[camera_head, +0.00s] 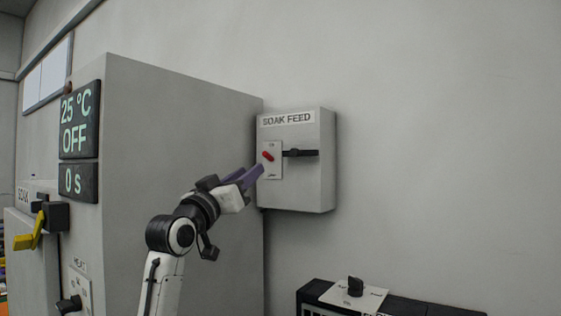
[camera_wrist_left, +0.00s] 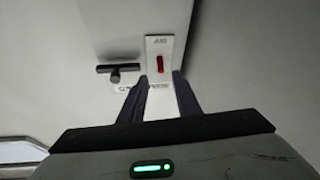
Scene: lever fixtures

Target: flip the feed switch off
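The grey SOAK FEED box (camera_head: 300,185) is mounted on the wall, right of the big grey cabinet. The feed switch is a small red lever (camera_head: 268,156) on a white plate (camera_head: 274,170) on its front. The red lever stands tilted, upper end to the left, in the head view. My left gripper (camera_head: 257,172) is just below and left of the lever, fingers pointing at the plate. In the left wrist view the fingers are apart and empty, with the red lever (camera_wrist_left: 160,64) just beyond their tips. I cannot tell whether they touch the plate. My right gripper is out of view.
A black handle (camera_head: 300,153) sticks out just right of the switch. The cabinet (camera_head: 180,130) stands close left, with a display (camera_head: 80,120) reading 25 °C, OFF and 0 s, and a yellow lever (camera_head: 29,236). A black unit with a knob (camera_head: 355,286) is lower right. The right wall is clear.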

